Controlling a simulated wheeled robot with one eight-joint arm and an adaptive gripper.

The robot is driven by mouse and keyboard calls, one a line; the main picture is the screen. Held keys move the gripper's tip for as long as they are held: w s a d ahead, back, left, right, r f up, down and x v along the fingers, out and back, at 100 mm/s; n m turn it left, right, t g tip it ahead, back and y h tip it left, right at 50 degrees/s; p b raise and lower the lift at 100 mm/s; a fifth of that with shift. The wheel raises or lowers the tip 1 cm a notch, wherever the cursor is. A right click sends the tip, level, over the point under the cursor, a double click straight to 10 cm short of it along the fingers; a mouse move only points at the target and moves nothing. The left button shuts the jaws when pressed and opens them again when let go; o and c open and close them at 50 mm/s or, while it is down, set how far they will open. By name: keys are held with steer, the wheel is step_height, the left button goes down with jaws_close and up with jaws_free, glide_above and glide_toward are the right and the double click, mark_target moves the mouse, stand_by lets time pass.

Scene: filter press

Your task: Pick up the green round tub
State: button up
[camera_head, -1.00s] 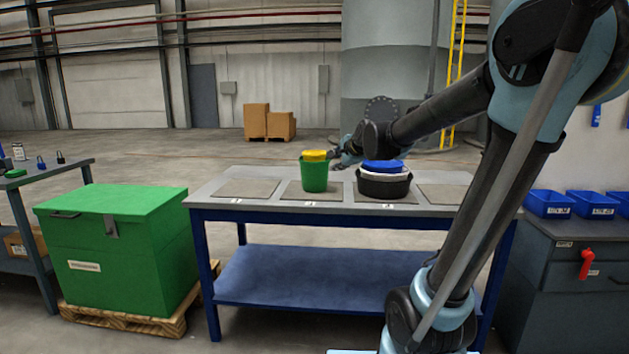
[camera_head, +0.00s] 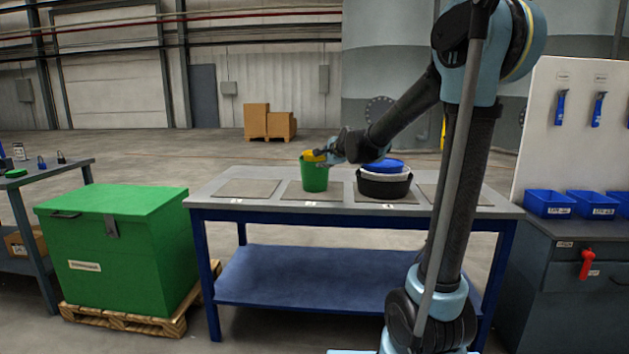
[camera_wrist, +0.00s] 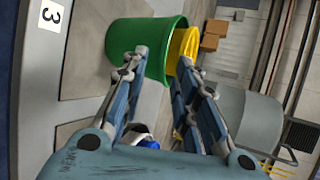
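The green round tub (camera_head: 314,177) stands upright on a grey mat on the table, with a yellow tub (camera_head: 311,158) showing above its rim. In the wrist view the green tub (camera_wrist: 150,40) lies ahead, turned on its side by the camera angle, with the yellow tub (camera_wrist: 183,47) behind its rim. My gripper (camera_wrist: 161,62) is open. One finger overlaps the green wall and the other overlaps the yellow tub; I cannot tell whether either touches.
A black tub (camera_head: 384,187) with white and blue tubs stacked in it stands just right of the green tub. Bare mats (camera_head: 247,188) lie at the table's left and right. A green chest (camera_head: 115,250) stands left of the table.

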mark_target(314, 165)
steer(key=shift+x, duration=4.8)
